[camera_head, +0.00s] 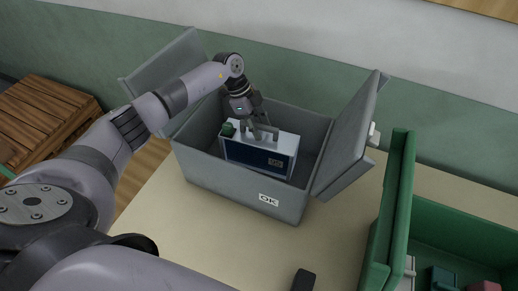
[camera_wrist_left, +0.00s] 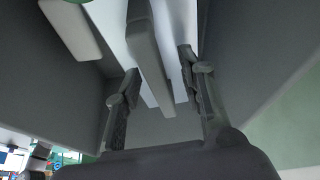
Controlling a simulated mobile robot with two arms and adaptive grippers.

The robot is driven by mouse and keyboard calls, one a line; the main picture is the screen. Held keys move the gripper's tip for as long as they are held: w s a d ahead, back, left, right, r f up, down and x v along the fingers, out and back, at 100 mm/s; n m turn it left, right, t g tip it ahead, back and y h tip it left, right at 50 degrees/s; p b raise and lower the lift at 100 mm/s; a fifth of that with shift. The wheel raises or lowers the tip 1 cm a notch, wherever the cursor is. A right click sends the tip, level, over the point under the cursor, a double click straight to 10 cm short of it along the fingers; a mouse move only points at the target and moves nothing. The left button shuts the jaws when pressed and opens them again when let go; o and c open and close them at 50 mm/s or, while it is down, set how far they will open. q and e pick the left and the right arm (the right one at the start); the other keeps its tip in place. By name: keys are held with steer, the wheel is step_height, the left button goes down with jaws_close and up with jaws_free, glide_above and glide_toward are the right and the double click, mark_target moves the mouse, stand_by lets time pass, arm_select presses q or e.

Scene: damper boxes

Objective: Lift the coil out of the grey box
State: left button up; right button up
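The coil, a white block with a dark blue front (camera_head: 250,155), stands upright inside the open grey box (camera_head: 235,186). It has a grey handle on top and a green knob at its left. My left gripper (camera_head: 257,134) reaches down into the box at the handle. In the left wrist view, the handle (camera_wrist_left: 147,55) runs between the two spread fingers of the left gripper (camera_wrist_left: 160,90), with gaps at its sides. The coil's white top (camera_wrist_left: 112,22) shows beyond. My right gripper does not show.
The grey box's flaps stand open at left and right (camera_head: 349,138); its front bears an OK label. A green box (camera_head: 398,205) with several small items stands at right. A wooden crate (camera_head: 45,118) is at far left. A small dark object (camera_head: 303,281) shows at the bottom edge.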

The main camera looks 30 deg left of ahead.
arm_select(q)
jaws_close()
stand_by(0.5)
stand_by(0.4)
steer(key=shift+w+r, duration=0.15)
steer(key=shift+r, duration=0.1)
steer(key=shift+w, duration=0.1)
